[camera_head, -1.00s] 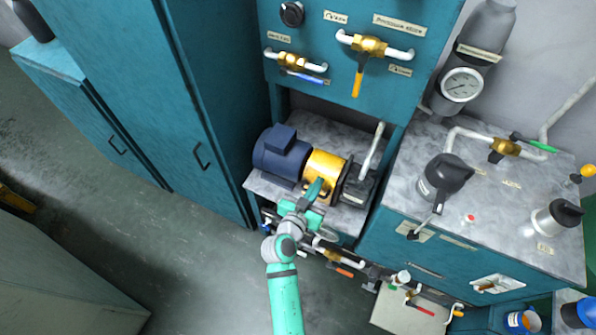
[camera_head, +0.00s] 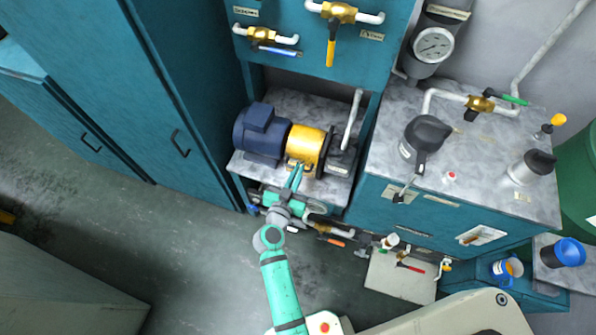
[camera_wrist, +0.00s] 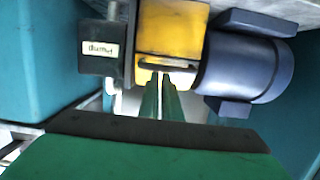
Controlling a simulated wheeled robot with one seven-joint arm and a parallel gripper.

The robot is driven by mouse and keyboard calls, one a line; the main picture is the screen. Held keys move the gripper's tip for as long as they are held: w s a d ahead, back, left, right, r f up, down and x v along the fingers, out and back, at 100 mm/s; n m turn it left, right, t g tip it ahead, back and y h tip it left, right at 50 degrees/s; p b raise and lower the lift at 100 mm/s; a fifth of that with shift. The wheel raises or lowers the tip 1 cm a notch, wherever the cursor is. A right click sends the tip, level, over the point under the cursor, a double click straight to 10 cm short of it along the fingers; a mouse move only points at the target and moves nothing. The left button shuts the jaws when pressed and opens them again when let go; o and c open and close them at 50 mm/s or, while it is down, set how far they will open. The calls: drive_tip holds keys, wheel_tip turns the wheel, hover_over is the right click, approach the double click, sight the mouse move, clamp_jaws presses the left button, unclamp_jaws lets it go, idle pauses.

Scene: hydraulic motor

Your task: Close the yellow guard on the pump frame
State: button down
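The yellow guard (camera_head: 306,146) is a curved cover between the blue motor and the dark pump block on the pump frame (camera_head: 320,187). It looks lowered over the middle of the unit. In the wrist view the guard (camera_wrist: 172,30) has a dark horizontal handle bar along its lower edge. My gripper (camera_head: 297,167) is at the guard's lower front edge. In the wrist view its green fingers (camera_wrist: 159,78) lie side by side with only a thin gap, tips at the handle bar. Nothing shows held between them; whether they touch the bar is unclear.
The blue motor (camera_head: 262,134) lies left of the guard. The dark pump block (camera_wrist: 103,48) carries a label. Pipes and valves (camera_head: 325,230) run below the frame. A teal cabinet (camera_head: 160,90) stands at left and a grey-topped bench (camera_head: 480,165) at right. Open floor lies in front.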

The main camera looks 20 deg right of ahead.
drive_tip(key=shift+s+a+f+g, duration=0.15)
drive_tip(key=shift+s+f, duration=0.1)
drive_tip(key=shift+f, duration=0.45)
drive_tip(key=shift+s+d+f+g, duration=0.15)
drive_tip(key=shift+s+f, duration=0.1)
drive_tip(key=shift+f, duration=0.45)
wheel_tip(320, 180, up, 7)
drive_tip(key=s+a+f+n+y, duration=0.2)
drive_tip(key=s+a+f, duration=0.25)
drive_tip(key=s, duration=0.25)
drive_tip(key=s+a+f+n+y, duration=0.1)
drive_tip(key=s+a+f+y, duration=0.1)
drive_tip(key=s+a+f, duration=0.35)
drive_tip(key=s+a+r+n+y, duration=0.2)
drive_tip(key=s+a+r+y, duration=0.15)
drive_tip(key=s, duration=0.65)
drive_tip(key=s+r+n+t+y, duration=0.1)
drive_tip(key=s+r, duration=0.3)
drive_tip(key=r, duration=0.3)
drive_tip(key=s+r+n+t, duration=0.1)
drive_tip(key=s+r+t, duration=0.1)
drive_tip(key=s+r, duration=0.3)
wheel_tip(320, 180, up, 3)
drive_tip(key=shift+a+y, duration=0.25)
drive_tip(key=shift+y, duration=0.1)
